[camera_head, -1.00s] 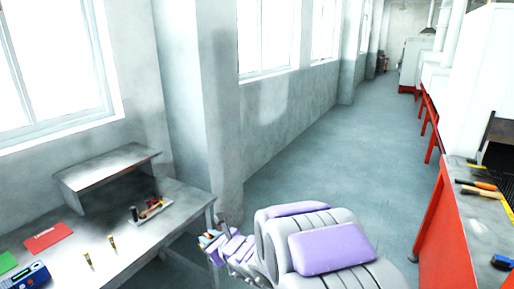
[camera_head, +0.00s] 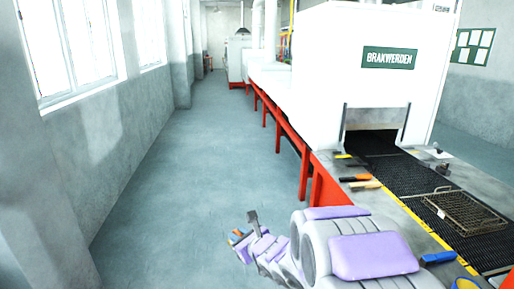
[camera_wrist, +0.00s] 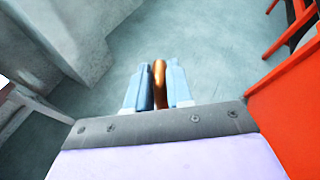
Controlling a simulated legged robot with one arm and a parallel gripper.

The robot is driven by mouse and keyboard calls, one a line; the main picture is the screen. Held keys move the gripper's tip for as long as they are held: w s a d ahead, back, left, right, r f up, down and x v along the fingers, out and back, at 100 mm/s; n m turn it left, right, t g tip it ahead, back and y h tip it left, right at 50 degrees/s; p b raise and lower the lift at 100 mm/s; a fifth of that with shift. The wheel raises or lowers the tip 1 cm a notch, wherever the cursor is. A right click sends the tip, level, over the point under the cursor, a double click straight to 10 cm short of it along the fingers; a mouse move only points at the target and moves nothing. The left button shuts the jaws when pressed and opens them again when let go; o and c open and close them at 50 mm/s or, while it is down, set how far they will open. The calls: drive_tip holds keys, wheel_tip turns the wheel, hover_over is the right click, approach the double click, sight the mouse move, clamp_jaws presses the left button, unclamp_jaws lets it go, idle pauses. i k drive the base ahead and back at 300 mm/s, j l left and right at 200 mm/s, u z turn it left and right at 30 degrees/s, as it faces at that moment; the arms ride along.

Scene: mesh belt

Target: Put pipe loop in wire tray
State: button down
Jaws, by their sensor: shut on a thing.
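My gripper (camera_head: 240,238) is in the lower middle of the head view, over open floor left of the belt machine. In the wrist view my gripper (camera_wrist: 156,88) is shut on a copper-coloured piece, the pipe loop (camera_wrist: 159,84), held upright between the two blue fingers. Its full shape is hidden by the fingers. The wire tray (camera_head: 462,212) is a brownish wire basket lying on the dark mesh belt at the right of the head view, well apart from my gripper. It looks empty.
The mesh belt (camera_head: 395,172) runs out of a white oven housing (camera_head: 345,60). On its near metal edge lie an orange-handled tool (camera_head: 355,178), a wooden-handled brush (camera_head: 367,186) and a blue item (camera_head: 438,257). Red legs (camera_head: 304,170) support the line. The floor (camera_head: 180,200) is clear.

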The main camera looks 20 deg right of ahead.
sight(464, 213)
drive_tip(key=i+z, duration=0.3)
drive_tip(key=i, duration=0.45)
drive_tip(key=i+j+z, duration=0.1)
drive_tip(key=i+z, duration=0.25)
drive_tip(key=i, duration=0.35)
drive_tip(key=i+z, duration=0.2)
drive_tip(key=z, duration=0.2)
drive_tip(key=i+z, duration=0.25)
drive_tip(key=z, duration=0.15)
drive_tip(key=i+z, duration=0.2)
drive_tip(key=z, duration=0.2)
drive_tip(key=i+j+z, duration=0.15)
drive_tip(key=z, duration=0.2)
drive_tip(key=i+z, duration=0.35)
drive_tip(key=i+j+z, duration=0.1)
drive_tip(key=z, duration=0.3)
drive_tip(key=i+j+z, duration=0.15)
drive_tip(key=z, duration=0.2)
drive_tip(key=i, duration=0.1)
